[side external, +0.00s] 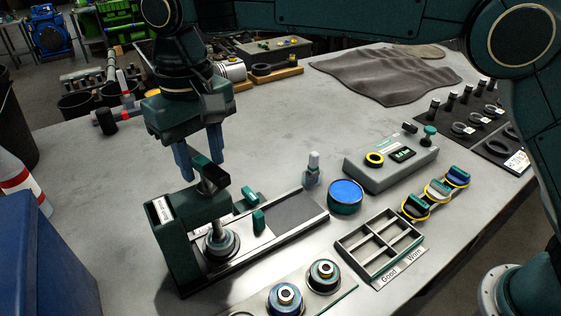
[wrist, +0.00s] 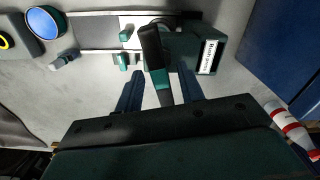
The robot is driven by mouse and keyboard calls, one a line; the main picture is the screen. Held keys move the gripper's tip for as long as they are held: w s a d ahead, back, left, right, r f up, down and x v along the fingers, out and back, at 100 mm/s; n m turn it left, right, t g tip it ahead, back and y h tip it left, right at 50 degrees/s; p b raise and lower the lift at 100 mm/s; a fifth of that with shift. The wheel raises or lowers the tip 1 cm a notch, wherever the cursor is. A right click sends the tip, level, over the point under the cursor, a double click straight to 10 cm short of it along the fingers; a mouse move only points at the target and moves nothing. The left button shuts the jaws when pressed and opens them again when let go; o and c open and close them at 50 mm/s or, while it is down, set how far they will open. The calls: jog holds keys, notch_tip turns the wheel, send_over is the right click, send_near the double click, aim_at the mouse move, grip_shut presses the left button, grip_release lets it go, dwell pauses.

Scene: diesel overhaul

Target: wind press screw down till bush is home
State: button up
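The press is a dark green frame (side external: 172,245) with a steel screw (side external: 213,205) through its top. A black and green handle bar (side external: 208,166) crosses the screw's upper end and is tilted in the side view. My gripper (side external: 200,165) is above the press, pointing down, with its blue fingers apart. In the wrist view the handle bar (wrist: 152,48) lies between the spread fingers, with a gap on both sides; no contact shows. Below the screw, a round stepped part (side external: 221,243) sits on the press base. The bush cannot be told apart there, nor how deep it sits.
The press's rail (side external: 290,225) runs right, with green blocks and a small grey bottle (side external: 313,168) beside it. A blue-topped tin (side external: 345,195), divided tray (side external: 378,250) and grey gauge box (side external: 390,160) stand right. Two ringed parts (side external: 286,298) lie in front. A blue bin (side external: 45,255) is left.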

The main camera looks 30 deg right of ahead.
jog(key=shift+r, duration=2.65)
jog(key=m, duration=0.2)
jog(key=r+m, duration=0.1)
jog(key=m, duration=0.1)
jog(key=shift+r, duration=0.1)
jog(key=m, duration=0.2)
jog(key=r+m, duration=0.1)
jog(key=m, duration=0.1)
jog(key=shift+r, duration=0.15)
